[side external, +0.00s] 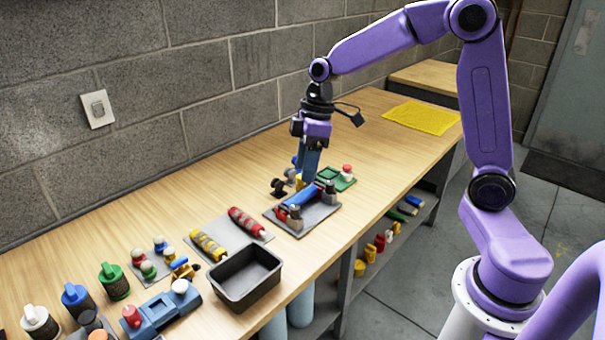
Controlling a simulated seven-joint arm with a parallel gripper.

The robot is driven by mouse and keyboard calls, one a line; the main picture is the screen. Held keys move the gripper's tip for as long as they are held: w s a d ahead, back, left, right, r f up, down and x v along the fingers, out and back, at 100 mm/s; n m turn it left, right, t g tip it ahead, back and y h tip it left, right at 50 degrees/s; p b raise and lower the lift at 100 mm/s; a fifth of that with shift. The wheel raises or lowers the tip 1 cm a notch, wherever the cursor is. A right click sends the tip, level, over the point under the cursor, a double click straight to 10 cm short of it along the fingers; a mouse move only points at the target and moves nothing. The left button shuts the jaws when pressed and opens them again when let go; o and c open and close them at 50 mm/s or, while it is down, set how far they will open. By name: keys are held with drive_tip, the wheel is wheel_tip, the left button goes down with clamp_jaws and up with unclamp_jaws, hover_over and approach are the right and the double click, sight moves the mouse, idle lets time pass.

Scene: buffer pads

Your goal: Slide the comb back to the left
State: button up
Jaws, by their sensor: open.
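My gripper (306,178) points down above a grey pad (291,228) in the middle of the bench. Its fingers are small in this view, and nothing is clearly held between them. A long blue piece (298,197) lies on the pad just under the gripper, with red parts and grey knobs (295,217) beside it. I cannot tell for sure whether the blue piece is the comb, or whether the fingers touch it. Part of the area behind it is hidden by the gripper.
A second grey pad with yellow and red rolls (246,222) lies to the left, near a black bin (246,277). A green tray (344,181) sits close on the right. Coloured bottles (113,281) stand at far left. A yellow mat (421,117) lies beyond, with bare bench before it.

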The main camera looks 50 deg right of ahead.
drive_tip(key=w+d+f+t, duration=0.1)
drive_tip(key=w+d+f, duration=0.1)
drive_tip(key=w+d, duration=0.75)
drive_tip(key=m+t, duration=0.1)
drive_tip(key=t, duration=0.1)
approach(301, 184)
drive_tip(key=shift+y, duration=0.3)
drive_tip(key=w+f, duration=0.1)
drive_tip(key=f, duration=0.1)
drive_tip(key=w+f, duration=0.1)
drive_tip(key=f, duration=0.1)
drive_tip(key=w+f, duration=0.1)
drive_tip(key=f, duration=0.1)
drive_tip(key=shift+w+a, duration=0.3)
drive_tip(key=shift+a, duration=0.1)
drive_tip(key=shift+a, duration=0.1)
clamp_jaws()
